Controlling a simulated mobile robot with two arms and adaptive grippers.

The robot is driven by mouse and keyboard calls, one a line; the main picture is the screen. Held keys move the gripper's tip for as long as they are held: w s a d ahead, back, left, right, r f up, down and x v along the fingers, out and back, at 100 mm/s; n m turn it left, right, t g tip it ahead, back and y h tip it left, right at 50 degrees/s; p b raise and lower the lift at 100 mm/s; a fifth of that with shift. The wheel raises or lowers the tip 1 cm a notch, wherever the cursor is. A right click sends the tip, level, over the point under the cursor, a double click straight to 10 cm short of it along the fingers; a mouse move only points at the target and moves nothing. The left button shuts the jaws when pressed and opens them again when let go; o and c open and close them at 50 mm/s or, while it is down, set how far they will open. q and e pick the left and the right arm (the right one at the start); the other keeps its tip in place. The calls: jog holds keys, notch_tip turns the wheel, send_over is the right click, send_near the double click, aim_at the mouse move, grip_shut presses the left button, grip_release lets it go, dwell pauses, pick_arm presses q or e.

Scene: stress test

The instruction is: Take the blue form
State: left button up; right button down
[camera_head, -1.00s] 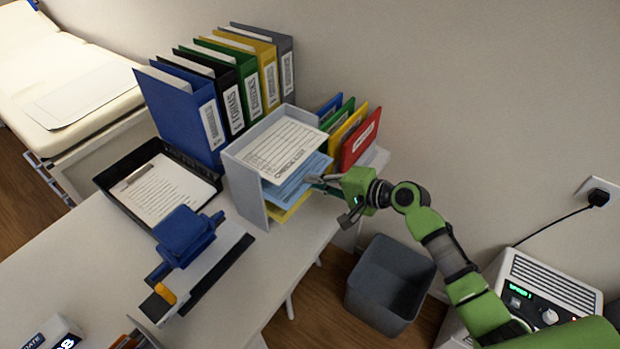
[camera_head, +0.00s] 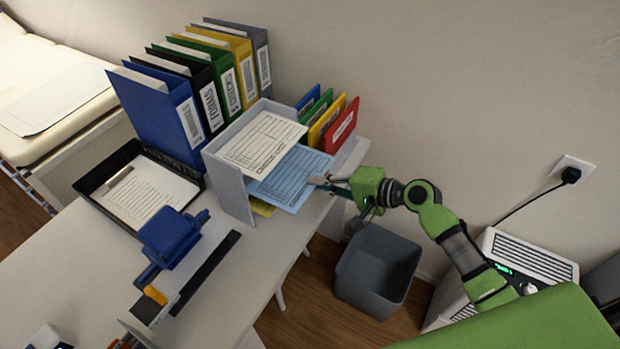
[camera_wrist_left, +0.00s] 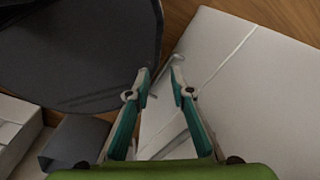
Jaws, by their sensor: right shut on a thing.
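The blue form (camera_head: 290,176) is a light blue printed sheet, partly slid out of the grey paper sorter (camera_head: 231,187), under a white form (camera_head: 262,143) on the upper level. My right gripper (camera_head: 322,182) is shut on the right edge of the blue form. A yellow sheet (camera_head: 263,208) shows lower in the sorter, mostly hidden. My left gripper (camera_wrist_left: 161,73) shows only in the left wrist view, with its fingers apart and nothing between them.
Binders (camera_head: 162,122) stand behind the sorter, coloured folders (camera_head: 341,127) to its right. A black tray (camera_head: 97,178) with a paper and a blue hole punch (camera_head: 172,238) are on the left. A grey bin (camera_head: 376,272) stands on the floor below my right gripper.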

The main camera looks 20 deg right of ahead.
jog(key=f+v, duration=0.1)
jog(key=v, duration=0.6)
jog(key=shift+s+d+f, duration=0.25)
jog(key=shift+s+d, duration=0.2)
jog(key=shift+s, duration=0.05)
